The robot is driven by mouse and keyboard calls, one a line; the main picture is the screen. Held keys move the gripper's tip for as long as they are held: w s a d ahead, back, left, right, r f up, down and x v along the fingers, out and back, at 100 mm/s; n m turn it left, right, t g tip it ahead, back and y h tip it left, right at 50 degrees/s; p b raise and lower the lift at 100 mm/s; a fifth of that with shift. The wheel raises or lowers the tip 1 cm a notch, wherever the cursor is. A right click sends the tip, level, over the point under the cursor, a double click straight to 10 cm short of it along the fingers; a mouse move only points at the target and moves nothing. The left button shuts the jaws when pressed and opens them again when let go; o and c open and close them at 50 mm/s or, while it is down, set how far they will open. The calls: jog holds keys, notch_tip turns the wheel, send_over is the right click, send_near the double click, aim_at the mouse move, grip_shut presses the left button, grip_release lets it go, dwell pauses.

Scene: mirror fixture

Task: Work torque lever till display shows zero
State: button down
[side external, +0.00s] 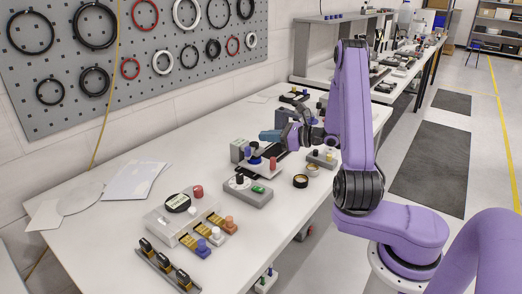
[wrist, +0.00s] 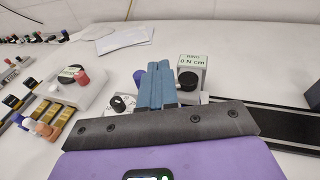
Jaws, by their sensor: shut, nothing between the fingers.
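My gripper (side external: 270,135) reaches over the table, its blue fingers pressed together and empty. In the wrist view the shut fingers (wrist: 155,85) stand in front of a grey fixture box (wrist: 204,77). A pale display panel (wrist: 191,60) with dark green characters is on the box; I cannot read it surely. A black round knob (wrist: 188,80) sits below the panel. In the side view the fixture (side external: 238,150) stands just below and left of my gripper, with a blue-purple knob (side external: 254,147) and a red piece (side external: 273,163) beside it. I cannot make out the torque lever; my fingers hide part of the fixture.
A white unit (side external: 168,222) with several coloured knobs is farther left. Tape rolls (side external: 301,181) lie to the right. The table's left part holds flat papers and free room.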

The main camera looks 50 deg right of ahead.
jog(key=s+d+f+n+y, duration=0.2)
jog(key=s+d+y, duration=0.1)
jog(key=d+y, duration=0.1)
jog(key=n+g+y, duration=0.2)
jog(key=n+y, duration=0.1)
jog(key=y, duration=0.1)
send_near(249, 150)
jog(key=x, duration=0.6)
jog(key=shift+w+d+f, duration=0.25)
jog(key=shift+w+d, duration=0.05)
jog(key=shift+w, duration=0.1)
jog(key=shift+a+m+h, duration=0.1)
jog(key=shift+m+h, duration=0.3)
jog(key=shift+w+a+m+t+h, duration=0.55)
jog(key=shift+w+m+t+h, duration=0.15)
jog(key=shift+h, duration=0.15)
jog(key=shift+w+a+m+t+h, duration=0.6)
jog(key=shift+w+h, duration=0.1)
jog(key=shift+h, duration=0.15)
jog(key=shift+w, duration=0.1)
